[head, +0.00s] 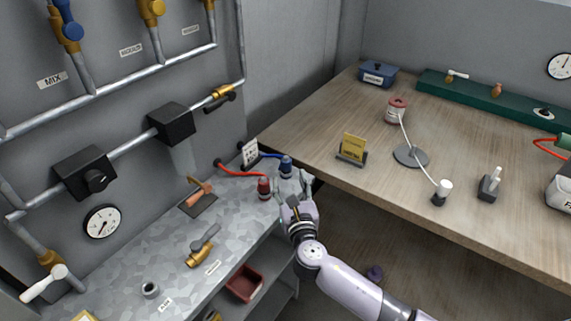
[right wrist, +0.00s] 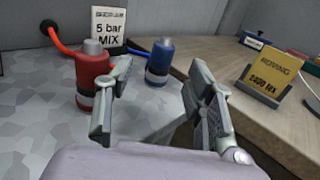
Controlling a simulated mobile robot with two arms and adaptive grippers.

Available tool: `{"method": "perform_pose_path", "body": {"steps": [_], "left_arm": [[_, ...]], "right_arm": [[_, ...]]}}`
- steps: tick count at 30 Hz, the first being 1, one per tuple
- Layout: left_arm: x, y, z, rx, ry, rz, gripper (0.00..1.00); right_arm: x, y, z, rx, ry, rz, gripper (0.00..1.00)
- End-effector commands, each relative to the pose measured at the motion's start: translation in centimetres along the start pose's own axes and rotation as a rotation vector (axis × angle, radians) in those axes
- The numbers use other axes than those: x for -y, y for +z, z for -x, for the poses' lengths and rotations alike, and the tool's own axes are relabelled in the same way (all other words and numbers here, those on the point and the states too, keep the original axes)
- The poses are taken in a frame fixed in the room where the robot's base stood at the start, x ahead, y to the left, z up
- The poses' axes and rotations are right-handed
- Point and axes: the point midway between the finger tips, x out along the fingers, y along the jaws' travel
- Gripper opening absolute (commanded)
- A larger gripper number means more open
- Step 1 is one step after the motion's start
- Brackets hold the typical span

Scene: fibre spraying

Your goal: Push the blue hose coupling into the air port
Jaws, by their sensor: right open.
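The blue hose coupling (head: 286,166) stands upright at the back right of the grey metal bench, with a blue hose behind it. In the right wrist view the blue coupling (right wrist: 159,62) stands ahead, between the two fingertips and beyond them. My right gripper (head: 293,182) is open and empty, just in front of the blue coupling. It also shows in the right wrist view (right wrist: 160,72). The red coupling (head: 264,188) stands left of the gripper; in the wrist view it (right wrist: 92,76) is close beside the left finger. I cannot make out which fitting is the air port. My left gripper is not in view.
A white card (head: 249,154) reading "5 bar MIX" stands behind the couplings. The wooden table (head: 320,140) borders the bench on the right, with a yellow card (head: 353,147) near its edge. Pipes line the left wall.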

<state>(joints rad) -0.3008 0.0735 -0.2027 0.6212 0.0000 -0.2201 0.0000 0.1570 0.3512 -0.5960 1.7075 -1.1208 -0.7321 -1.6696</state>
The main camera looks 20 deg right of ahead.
Motion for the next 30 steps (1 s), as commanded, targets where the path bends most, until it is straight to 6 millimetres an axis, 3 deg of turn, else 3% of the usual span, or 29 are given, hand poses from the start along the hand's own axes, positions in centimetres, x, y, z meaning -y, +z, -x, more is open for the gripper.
{"method": "perform_pose_path", "body": {"steps": [3,11,21,30], "left_arm": [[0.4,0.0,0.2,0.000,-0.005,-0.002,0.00],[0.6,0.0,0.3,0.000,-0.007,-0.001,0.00],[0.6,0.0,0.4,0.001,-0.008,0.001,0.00],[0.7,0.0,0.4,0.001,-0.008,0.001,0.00]], "right_arm": [[0.0,0.1,-2.0,0.000,-0.001,-0.001,0.49],[0.1,-0.1,-3.8,-0.001,0.000,-0.002,0.49],[0.4,-0.5,-8.0,0.000,0.000,-0.002,0.49],[0.4,-0.6,-8.4,-0.001,0.000,-0.002,0.49]]}}
